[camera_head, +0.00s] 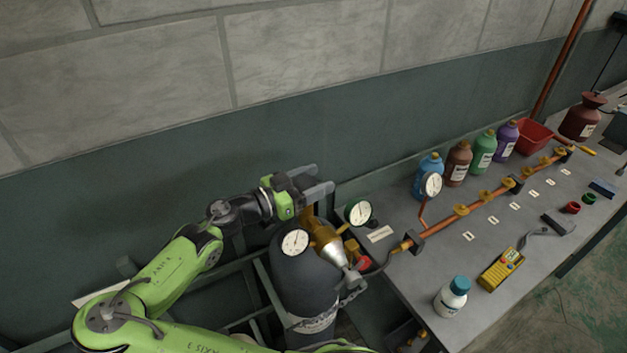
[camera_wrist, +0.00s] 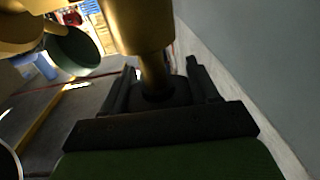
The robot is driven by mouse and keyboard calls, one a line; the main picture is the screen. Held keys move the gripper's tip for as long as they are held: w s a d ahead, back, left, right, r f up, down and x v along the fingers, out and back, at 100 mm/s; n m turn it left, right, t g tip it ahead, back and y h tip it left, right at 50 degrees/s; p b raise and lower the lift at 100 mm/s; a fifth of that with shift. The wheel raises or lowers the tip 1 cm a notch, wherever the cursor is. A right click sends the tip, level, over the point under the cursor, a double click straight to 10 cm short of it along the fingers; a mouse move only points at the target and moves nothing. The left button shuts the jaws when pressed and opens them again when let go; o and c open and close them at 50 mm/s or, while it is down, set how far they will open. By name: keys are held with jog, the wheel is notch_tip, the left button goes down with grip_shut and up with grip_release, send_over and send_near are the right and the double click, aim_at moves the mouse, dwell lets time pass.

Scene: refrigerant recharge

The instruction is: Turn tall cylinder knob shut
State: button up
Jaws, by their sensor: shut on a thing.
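The tall dark grey cylinder (camera_head: 303,280) stands left of the bench, with a brass valve body (camera_head: 323,238) on top. My gripper (camera_head: 318,190) is at the upper end of this brass valve, on the wall side. In the wrist view, my gripper (camera_wrist: 160,88) has its two dark fingers on either side of a dark round knob (camera_wrist: 163,92) at the end of the brass stem, and is shut on it. The brass valve body (camera_wrist: 137,25) fills the top of the wrist view. In the head view the knob is hidden by my gripper.
Two round gauges, one white-faced (camera_head: 295,242) and one green-rimmed (camera_head: 358,212), sit close beside the valve. A small red knob (camera_head: 363,262) is at its lower right. The bench (camera_head: 400,290) holds a copper manifold (camera_head: 480,200), several bottles and a yellow meter (camera_head: 501,268). The wall is close behind.

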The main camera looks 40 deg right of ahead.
jog(key=shift+m+g, duration=0.3)
jog(key=shift+g, duration=0.2)
jog(key=shift+m+g+y+b, duration=0.45)
jog(key=shift+m+g, duration=0.25)
jog(key=shift+g, duration=0.2)
jog(key=m+g+y, duration=0.1)
jog(key=m+g, duration=0.1)
jog(key=g, duration=0.1)
jog(key=shift+s+a+r+y, duration=0.1)
jog(key=shift+s+r+y, duration=0.05)
jog(key=shift+s+y, duration=0.2)
jog(key=m+g+y+p, duration=0.1)
jog(key=g, duration=0.1)
jog(key=m+g+y+p, duration=0.2)
jog(key=shift+s+a+r, duration=0.15)
jog(key=shift+a, duration=0.05)
jog(key=shift+s+a+m+g+y+p, duration=0.15)
jog(key=shift+m+g+y+p, duration=0.55)
jog(key=shift+m+y+p, duration=0.45)
jog(key=shift+y, duration=0.35)
